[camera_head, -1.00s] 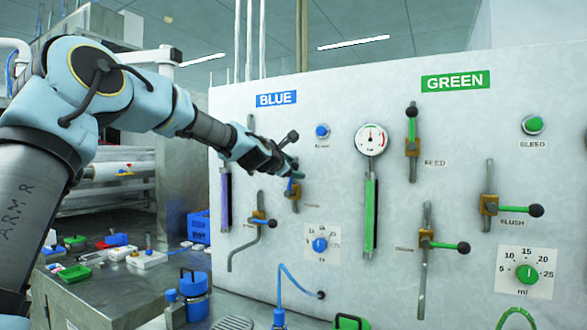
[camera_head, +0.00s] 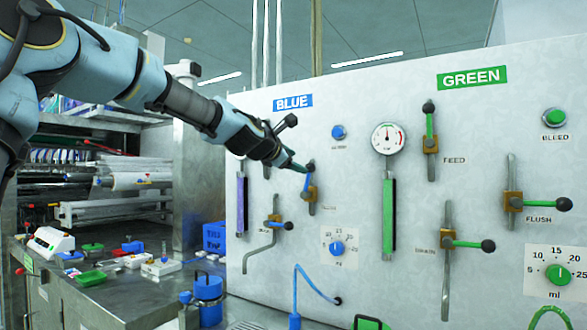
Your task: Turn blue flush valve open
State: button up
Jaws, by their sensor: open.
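The blue flush valve (camera_head: 310,194) is a brass body on a vertical pipe, under the BLUE sign on the white panel. Its blue lever (camera_head: 306,181) stands about upright, with a dark knob (camera_head: 311,167) at its top. The small label beside it is too blurred to read. My gripper (camera_head: 298,168) comes in from the upper left, its fingertips beside the knob and upper lever. It is open; I cannot tell whether a finger touches the lever. My gripper and wrist hide part of the panel behind them.
Another blue-side valve (camera_head: 276,223) sits lower left, its lever pointing right. A blue dial (camera_head: 337,247) is below, and a blue button (camera_head: 338,132) above right. A pressure gauge (camera_head: 389,138) and green-side valves stand right. A cluttered bench (camera_head: 120,295) is lower left.

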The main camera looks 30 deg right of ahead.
jog(key=shift+s+a, duration=0.35)
jog(key=shift+a, duration=0.05)
